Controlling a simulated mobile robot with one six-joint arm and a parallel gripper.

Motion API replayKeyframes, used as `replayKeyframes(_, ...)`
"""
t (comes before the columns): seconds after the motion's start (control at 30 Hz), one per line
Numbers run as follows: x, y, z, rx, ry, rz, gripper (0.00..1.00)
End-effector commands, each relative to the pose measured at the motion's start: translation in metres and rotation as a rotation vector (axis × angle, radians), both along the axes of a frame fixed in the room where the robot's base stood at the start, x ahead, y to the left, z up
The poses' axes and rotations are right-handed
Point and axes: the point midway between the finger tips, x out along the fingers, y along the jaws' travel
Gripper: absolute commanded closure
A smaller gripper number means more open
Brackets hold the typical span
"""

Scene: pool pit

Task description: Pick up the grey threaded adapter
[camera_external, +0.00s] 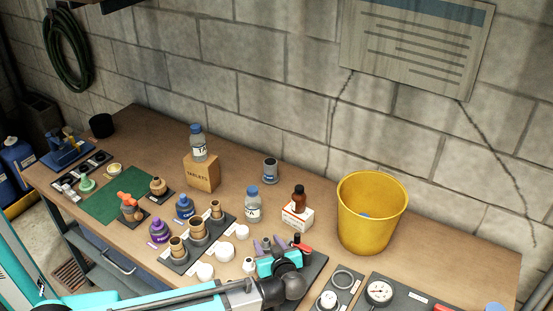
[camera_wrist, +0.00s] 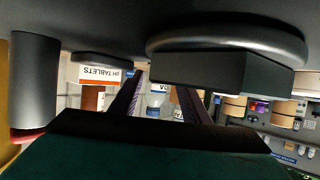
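I cannot single out the grey threaded adapter with certainty. In the wrist view, which is upside down, a grey round flange with a dark block (camera_wrist: 225,62) stands close to the right of my fingers; it may be the adapter, but no thread shows. My gripper (camera_external: 267,245) is low over the dark mat in the external view, its purple-grey fingers pointing toward the wall. In the wrist view my gripper (camera_wrist: 160,105) has its two fingers apart, with a bottle visible through the gap. Nothing is visibly held. The teal gripper body hides part of the mat.
A black-and-red cylinder (camera_external: 300,245) stands right of my gripper. The pH tablets box (camera_external: 297,217) with a brown bottle, a clear bottle (camera_external: 253,205) and a yellow bucket (camera_external: 370,215) stand behind. Brass fittings (camera_external: 197,229) and white caps (camera_external: 225,249) are to the left.

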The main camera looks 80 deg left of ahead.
Motion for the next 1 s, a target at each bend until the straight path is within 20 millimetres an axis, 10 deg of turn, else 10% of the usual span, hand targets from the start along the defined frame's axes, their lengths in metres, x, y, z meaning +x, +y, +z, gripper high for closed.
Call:
replayKeyframes(0.27,0.0,0.0,0.0,0.0,0.0,0.0,1.0)
replayKeyframes(1.0,0.0,0.0,0.024,0.001,-0.002,0.0,1.0)
